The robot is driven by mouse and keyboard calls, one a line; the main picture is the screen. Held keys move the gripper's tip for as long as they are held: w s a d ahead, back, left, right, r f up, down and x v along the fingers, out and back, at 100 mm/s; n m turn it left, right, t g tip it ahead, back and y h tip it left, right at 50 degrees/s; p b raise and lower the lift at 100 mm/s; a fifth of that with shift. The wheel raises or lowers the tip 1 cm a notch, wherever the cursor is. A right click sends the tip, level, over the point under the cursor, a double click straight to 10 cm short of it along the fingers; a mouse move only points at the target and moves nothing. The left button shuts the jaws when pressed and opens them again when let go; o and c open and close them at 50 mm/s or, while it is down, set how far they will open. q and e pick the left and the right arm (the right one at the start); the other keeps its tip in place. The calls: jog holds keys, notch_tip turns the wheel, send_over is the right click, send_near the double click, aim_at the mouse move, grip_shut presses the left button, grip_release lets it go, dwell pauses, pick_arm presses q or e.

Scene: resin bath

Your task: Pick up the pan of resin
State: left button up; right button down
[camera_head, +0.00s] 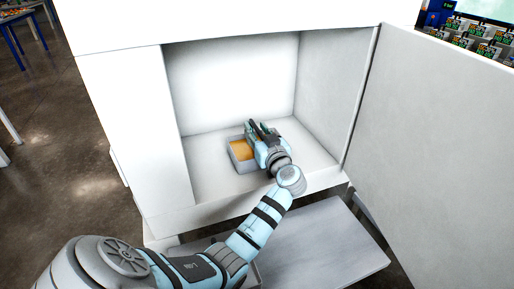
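The pan of resin (235,162) is a small grey rectangular pan with an orange-amber fill. It rests on the floor of the open white chamber (205,150), left of the chamber's middle. My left gripper (254,130) reaches into the chamber from the front and is at the pan's right side, covering part of it. Its dark fingers point toward the back. The fingertips and any contact with the pan's rim are hard to make out, so I cannot tell whether it is shut on the pan. My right gripper is not in view.
The chamber door (440,150) stands wide open on the right. The chamber's side walls and front sill are close around my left arm. A grey shelf (325,240) lies below the opening. Blue-framed tables (15,30) and several small devices (480,40) are farther off.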

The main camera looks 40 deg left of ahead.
pick_arm(q)
jog(key=shift+w+d, duration=0.1)
jog(key=shift+d, duration=0.15)
grip_shut()
jog(key=shift+r, duration=0.1)
